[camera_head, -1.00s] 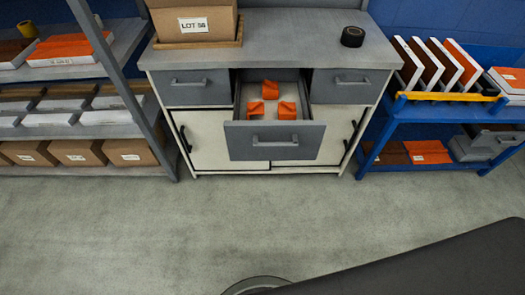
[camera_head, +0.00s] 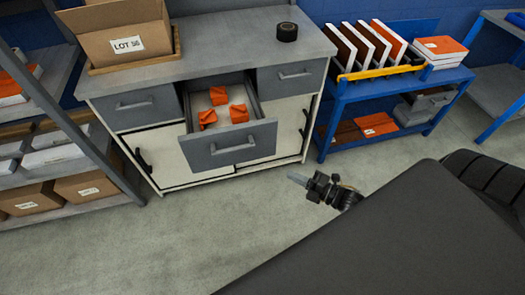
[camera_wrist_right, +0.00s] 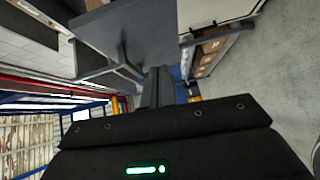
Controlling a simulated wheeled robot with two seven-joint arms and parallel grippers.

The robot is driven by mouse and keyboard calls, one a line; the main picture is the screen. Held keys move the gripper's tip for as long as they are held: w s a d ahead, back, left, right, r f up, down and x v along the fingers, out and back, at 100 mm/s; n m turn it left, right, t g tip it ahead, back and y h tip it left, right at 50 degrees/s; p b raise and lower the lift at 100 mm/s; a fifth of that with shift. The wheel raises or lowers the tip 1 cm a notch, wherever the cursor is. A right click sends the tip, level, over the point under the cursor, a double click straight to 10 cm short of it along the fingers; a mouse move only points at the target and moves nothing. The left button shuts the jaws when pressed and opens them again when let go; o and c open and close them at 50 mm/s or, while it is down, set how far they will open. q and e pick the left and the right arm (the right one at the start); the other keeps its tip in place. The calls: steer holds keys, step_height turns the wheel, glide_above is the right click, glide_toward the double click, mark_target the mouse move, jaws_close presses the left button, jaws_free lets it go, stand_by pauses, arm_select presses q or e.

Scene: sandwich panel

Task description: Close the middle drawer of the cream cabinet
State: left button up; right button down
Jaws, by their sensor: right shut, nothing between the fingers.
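The cream cabinet (camera_head: 180,166) has a grey top and grey drawer fronts. Its middle drawer (camera_head: 232,145) is pulled out, with a bar handle on its front and several orange pieces (camera_head: 219,97) inside. The drawers on either side are shut. My right gripper (camera_head: 292,176) is shut and empty, in front of the cabinet, to the right of and apart from the open drawer's front. In the right wrist view its fingers (camera_wrist_right: 155,88) point toward a grey panel with a handle (camera_wrist_right: 125,58), which looks like the drawer front. My left gripper is not in view.
A labelled cardboard box (camera_head: 120,38) and a black roll (camera_head: 287,32) stand on the cabinet top. A grey shelf rack (camera_head: 88,135) is on the left. A blue cart (camera_head: 345,95) with upright panels is on the right. The floor (camera_head: 200,235) in front is clear.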

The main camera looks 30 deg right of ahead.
mark_target(263, 153)
steer(key=shift+n+y, duration=0.5)
steer(key=shift+n, duration=0.1)
steer(key=b+x, duration=0.1)
steer(key=x, duration=0.3)
steer(key=d+r+b+x, duration=0.1)
steer(key=x, duration=0.3)
steer(key=w+r+b+x, duration=0.1)
steer(key=b+x, duration=0.1)
steer(key=x, duration=0.3)
steer(key=shift+w+d+r, duration=0.1)
steer(key=shift+d+r, duration=0.1)
steer(key=shift+d, duration=0.2)
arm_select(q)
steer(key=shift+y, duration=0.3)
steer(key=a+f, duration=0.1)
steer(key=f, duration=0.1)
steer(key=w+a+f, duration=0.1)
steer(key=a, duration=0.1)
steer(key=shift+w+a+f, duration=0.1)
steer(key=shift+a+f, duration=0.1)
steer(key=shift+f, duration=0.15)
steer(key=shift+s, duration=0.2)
